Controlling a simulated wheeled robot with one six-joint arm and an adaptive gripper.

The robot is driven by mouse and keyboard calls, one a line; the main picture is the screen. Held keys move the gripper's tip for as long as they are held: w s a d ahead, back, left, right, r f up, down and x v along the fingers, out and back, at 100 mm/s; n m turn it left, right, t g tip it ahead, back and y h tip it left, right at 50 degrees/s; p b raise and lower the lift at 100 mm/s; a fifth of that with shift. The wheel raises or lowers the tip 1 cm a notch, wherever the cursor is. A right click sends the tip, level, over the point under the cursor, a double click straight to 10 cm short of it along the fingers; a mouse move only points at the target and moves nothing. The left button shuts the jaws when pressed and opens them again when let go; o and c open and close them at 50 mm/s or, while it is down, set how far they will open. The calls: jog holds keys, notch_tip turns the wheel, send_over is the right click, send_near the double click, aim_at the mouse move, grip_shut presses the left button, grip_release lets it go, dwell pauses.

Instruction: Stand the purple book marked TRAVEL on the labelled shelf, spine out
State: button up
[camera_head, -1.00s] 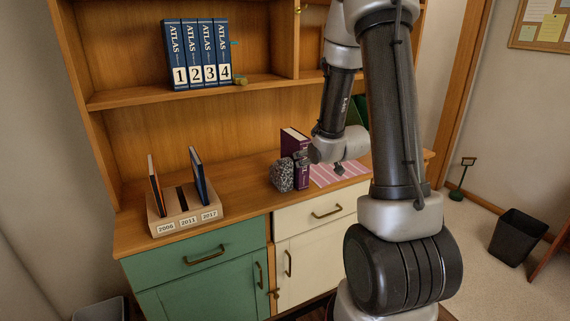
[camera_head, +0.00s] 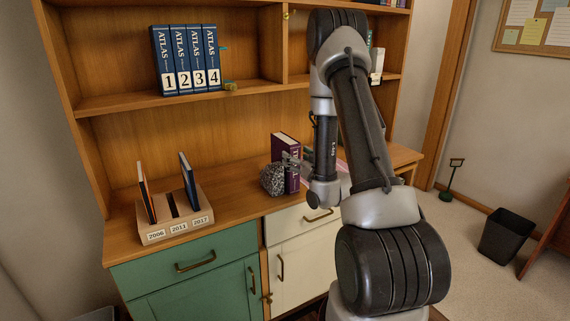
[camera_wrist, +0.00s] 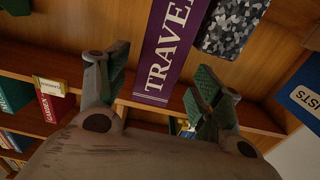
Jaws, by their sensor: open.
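The purple book (camera_head: 284,148) stands upright on the cabinet top in the head view, touching or close beside a speckled stone block (camera_head: 272,180). In the wrist view the white word TRAVEL shows on the book's spine (camera_wrist: 172,45). My gripper (camera_head: 293,160) is at the front of the book in the head view, partly hidden by my wrist. In the wrist view my gripper (camera_wrist: 154,84) is open, one finger on each side of the spine's near end, with gaps showing.
Blue ATLAS volumes (camera_head: 186,60) fill part of the upper left shelf. A slotted wooden holder (camera_head: 172,228) with two thin books stands at the counter's left. Counter between holder and stone is clear.

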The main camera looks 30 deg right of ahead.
aim_at(280, 141)
jog(key=w, duration=0.7)
jog(key=shift+w+r, duration=0.1)
jog(key=shift+w, duration=0.2)
grip_shut()
